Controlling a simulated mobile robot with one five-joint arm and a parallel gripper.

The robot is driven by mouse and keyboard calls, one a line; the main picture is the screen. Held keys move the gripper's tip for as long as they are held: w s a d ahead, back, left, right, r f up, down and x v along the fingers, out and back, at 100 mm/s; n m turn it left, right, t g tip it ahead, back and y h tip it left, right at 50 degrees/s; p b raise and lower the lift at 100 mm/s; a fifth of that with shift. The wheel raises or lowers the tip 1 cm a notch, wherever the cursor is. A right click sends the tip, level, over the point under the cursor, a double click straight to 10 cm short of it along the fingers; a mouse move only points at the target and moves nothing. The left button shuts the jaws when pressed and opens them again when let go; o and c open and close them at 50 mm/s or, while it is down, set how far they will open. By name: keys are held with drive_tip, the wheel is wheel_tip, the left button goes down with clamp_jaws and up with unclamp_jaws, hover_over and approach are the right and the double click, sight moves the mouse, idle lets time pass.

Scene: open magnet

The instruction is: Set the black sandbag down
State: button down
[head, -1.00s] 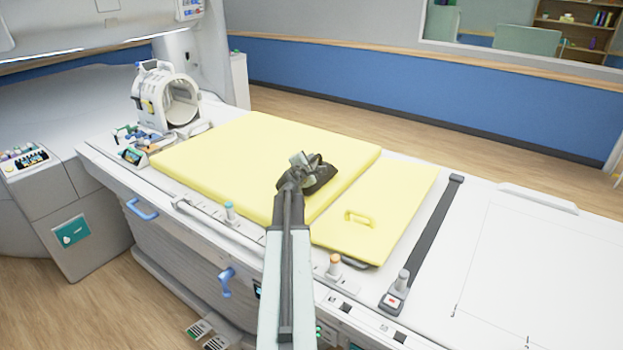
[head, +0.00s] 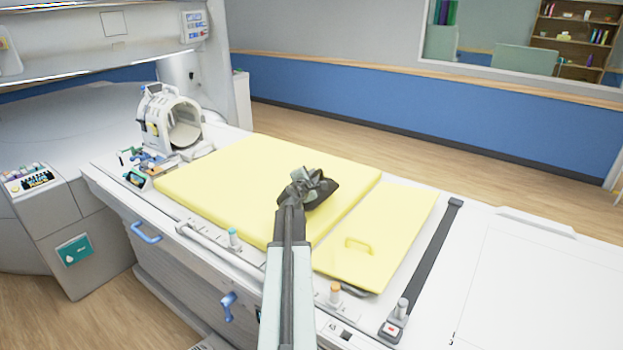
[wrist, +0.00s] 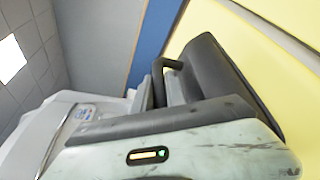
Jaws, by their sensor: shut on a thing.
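The black sandbag (head: 323,194) is a dark, lumpy bag seen in the head view over the right part of the large yellow pad (head: 225,180). My gripper (head: 303,188) is shut on the sandbag at its left side. My arm hides part of what lies below it. I cannot tell whether the bag touches the pad or hangs just above it. In the wrist view, my dark grey gripper parts (wrist: 200,75) fill the middle, with yellow padding (wrist: 240,50) beyond; I cannot make out the bag clearly there.
A smaller yellow pad with a handle (head: 358,243) lies to the right, then a dark strap (head: 430,255) across the white table. A white ring-shaped coil (head: 172,122) stands at the far left. Knobs line the near edge. The table's right end (head: 540,285) is clear.

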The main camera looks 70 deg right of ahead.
wheel_tip(320, 180, up, 6)
drive_tip(key=p, duration=0.4)
drive_tip(key=shift+f, duration=0.35)
